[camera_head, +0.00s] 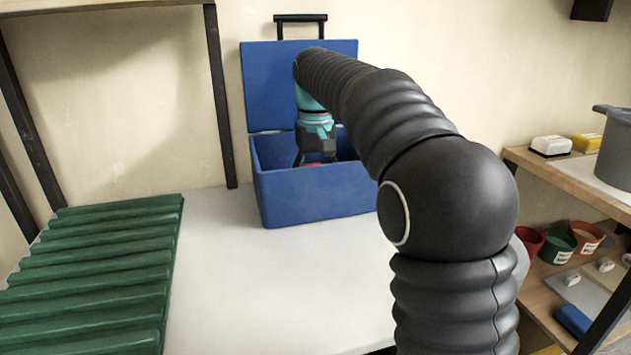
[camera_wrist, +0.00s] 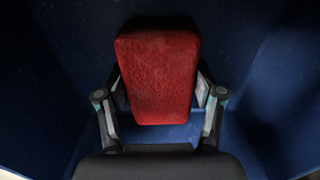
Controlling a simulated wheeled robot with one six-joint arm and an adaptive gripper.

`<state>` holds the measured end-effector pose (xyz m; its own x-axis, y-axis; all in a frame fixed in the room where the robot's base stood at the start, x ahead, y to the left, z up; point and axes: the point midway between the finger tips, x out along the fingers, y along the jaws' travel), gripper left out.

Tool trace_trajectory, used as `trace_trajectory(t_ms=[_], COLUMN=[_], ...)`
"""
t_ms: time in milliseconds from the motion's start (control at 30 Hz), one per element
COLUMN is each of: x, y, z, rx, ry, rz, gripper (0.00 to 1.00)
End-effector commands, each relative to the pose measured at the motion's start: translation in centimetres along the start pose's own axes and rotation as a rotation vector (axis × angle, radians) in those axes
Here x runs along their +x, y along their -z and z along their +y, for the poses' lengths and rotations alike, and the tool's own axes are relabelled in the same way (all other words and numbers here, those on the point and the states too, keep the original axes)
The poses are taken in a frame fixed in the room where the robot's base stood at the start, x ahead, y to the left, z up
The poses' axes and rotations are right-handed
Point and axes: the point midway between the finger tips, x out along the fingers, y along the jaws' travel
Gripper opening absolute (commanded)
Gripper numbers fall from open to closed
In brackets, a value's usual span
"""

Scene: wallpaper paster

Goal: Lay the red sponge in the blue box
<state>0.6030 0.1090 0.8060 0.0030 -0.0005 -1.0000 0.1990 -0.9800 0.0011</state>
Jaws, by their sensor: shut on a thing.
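The blue box (camera_head: 318,198) stands open on the white table, its lid raised at the back. My gripper (camera_head: 316,160) reaches down into the box from above. The red sponge (camera_wrist: 158,75) is between my gripper's fingers (camera_wrist: 160,98) in the wrist view, and the gripper is shut on it. The blue inside of the box (camera_wrist: 62,75) surrounds the sponge there. In the head view only a small red bit of the sponge (camera_head: 313,165) shows above the front wall. I cannot tell whether the sponge touches the box floor.
A green corrugated panel (camera_head: 95,275) lies at the left of the white table (camera_head: 260,290). A wooden shelf (camera_head: 560,185) on the right holds a grey bucket (camera_head: 615,150), sponges and small pots. The table in front of the box is clear.

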Motion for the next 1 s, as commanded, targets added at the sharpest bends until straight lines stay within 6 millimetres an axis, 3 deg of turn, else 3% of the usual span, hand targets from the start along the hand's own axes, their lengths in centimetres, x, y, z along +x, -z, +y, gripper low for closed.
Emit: trace_trajectory(t_ms=[333, 367, 467, 833, 1000], x=[0.3, 0.3, 0.2, 0.0, -1.8], y=[0.0, 0.0, 0.0, 0.0, 0.1], z=[0.0, 0.0, 0.0, 0.0, 0.0], rx=[0.0, 0.0, 0.0, 0.0, 0.0], ry=[0.0, 0.0, 0.0, 0.0, 0.0], rz=[0.001, 0.001, 0.001, 0.001, 0.004], gripper=[0.31, 0.7, 0.93, 0.93, 0.93])
